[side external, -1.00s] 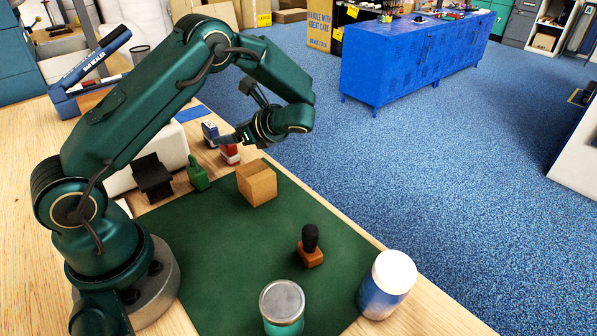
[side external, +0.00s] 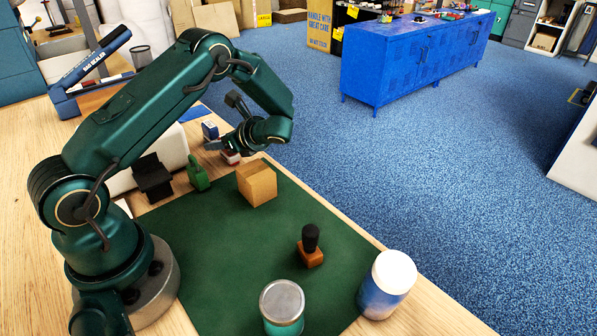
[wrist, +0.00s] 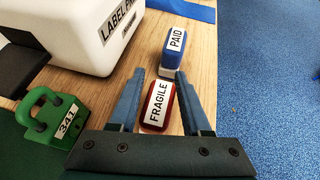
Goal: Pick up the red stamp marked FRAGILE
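The red stamp (wrist: 157,104) has a white label reading FRAGILE and stands on the wooden table. In the wrist view it lies between the two blue fingers of my gripper (wrist: 162,100), which is open, with a gap to the right finger; whether the left finger touches it I cannot tell. In the side view my gripper (side external: 226,145) is low over the red stamp (side external: 231,157), hiding most of it. A blue stamp (wrist: 173,52) marked PAID stands just beyond the red one; it also shows in the side view (side external: 210,130).
A green padlock (wrist: 49,118) tagged 341 and a white label printer (wrist: 97,42) stand to the left. A carton (side external: 257,183) sits on the green mat (side external: 215,240).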

